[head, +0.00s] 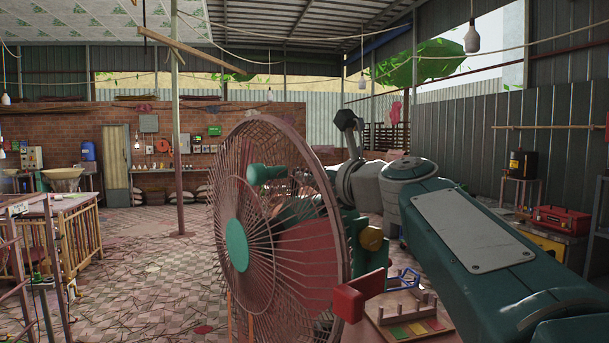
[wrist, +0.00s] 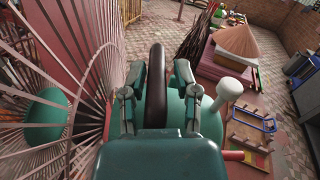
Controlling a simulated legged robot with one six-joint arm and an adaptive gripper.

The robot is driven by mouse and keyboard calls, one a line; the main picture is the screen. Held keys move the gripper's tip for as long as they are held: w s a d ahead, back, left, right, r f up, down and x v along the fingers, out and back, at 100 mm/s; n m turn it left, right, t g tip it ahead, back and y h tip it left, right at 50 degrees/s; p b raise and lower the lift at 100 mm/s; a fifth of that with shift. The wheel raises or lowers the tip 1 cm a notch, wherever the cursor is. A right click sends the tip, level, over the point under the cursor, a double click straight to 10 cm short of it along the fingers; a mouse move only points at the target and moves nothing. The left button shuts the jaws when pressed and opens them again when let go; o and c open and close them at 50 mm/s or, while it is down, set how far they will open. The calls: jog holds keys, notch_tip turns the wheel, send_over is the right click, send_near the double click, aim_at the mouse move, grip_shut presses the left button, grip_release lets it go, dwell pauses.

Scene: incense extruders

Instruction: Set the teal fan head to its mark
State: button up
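The fan head shows a large reddish wire cage (head: 300,225) with a teal hub (head: 237,245), standing upright close in front of me. In the head view the cage partly hides my gripper. I cannot make out the mark.
A wooden pegged board with coloured bands (head: 415,327) lies right of the fan; a red block (head: 348,303) is near it. A conical brown heap (wrist: 250,42) and dark sticks (wrist: 188,35) stand beyond. A pole (head: 177,120) rises at left.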

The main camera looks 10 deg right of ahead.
grip_shut()
jog(key=shift+w+d+r+m, duration=0.25)
jog(key=shift+d, duration=0.35)
jog(key=shift+w+d+r+m, duration=0.25)
jog(key=shift+d, duration=0.3)
jog(key=o, duration=0.6)
grip_release()
jog(key=shift+o, duration=0.2)
jog(key=shift+w, duration=0.1)
jog(key=v, duration=1.2)
